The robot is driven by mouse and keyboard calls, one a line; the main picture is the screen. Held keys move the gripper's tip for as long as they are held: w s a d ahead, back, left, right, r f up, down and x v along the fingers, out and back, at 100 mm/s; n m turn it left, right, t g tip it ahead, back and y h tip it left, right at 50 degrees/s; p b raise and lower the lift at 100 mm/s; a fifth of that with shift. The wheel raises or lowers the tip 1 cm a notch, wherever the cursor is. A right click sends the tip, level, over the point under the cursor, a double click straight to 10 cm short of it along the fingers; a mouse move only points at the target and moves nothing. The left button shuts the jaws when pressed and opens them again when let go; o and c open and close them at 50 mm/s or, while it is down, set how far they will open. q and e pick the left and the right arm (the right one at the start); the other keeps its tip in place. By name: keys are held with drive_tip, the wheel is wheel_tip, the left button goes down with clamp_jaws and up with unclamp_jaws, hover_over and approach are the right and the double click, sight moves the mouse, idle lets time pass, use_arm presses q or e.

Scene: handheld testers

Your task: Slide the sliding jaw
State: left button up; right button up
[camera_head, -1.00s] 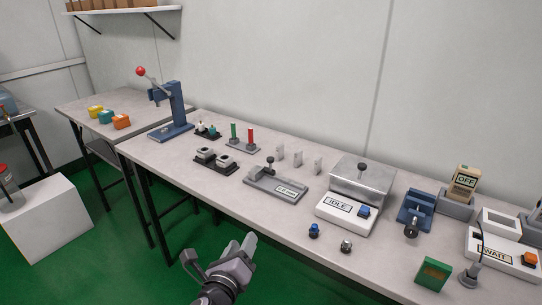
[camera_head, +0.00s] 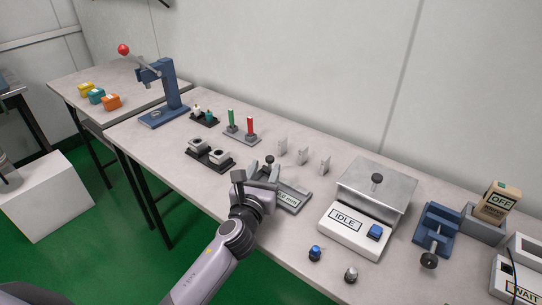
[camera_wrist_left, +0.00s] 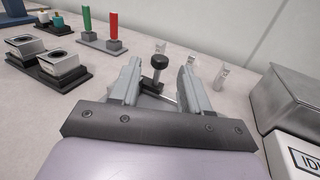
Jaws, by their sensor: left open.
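The sliding-jaw tester is a low grey fixture (camera_head: 294,197) on the bench with a label reading in mm. Its sliding jaw carries a black knob (camera_head: 269,160) on a short post. In the left wrist view the black knob (camera_wrist_left: 159,62) stands upright between and beyond the fingertips. My left gripper (camera_head: 257,172) is open and reaches over the fixture's left part, hiding some of it. In the wrist view the open left gripper (camera_wrist_left: 160,65) has empty space between its fingers; I cannot tell whether they touch anything. My right gripper is not in view.
Right of the fixture is the IDLE box (camera_head: 350,228) with a metal lid (camera_head: 376,190). Small upright plates (camera_head: 303,156) stand behind it. A black tray (camera_head: 210,160) with two blocks lies to the left. Two knobs (camera_head: 315,253) sit near the front edge.

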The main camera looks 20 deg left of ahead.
sight(269, 161)
use_arm(q)
drive_tip(key=shift+w+a+b, duration=0.1)
drive_tip(key=shift+w+b, duration=0.4)
drive_tip(key=shift+w, duration=2.1)
clamp_jaws()
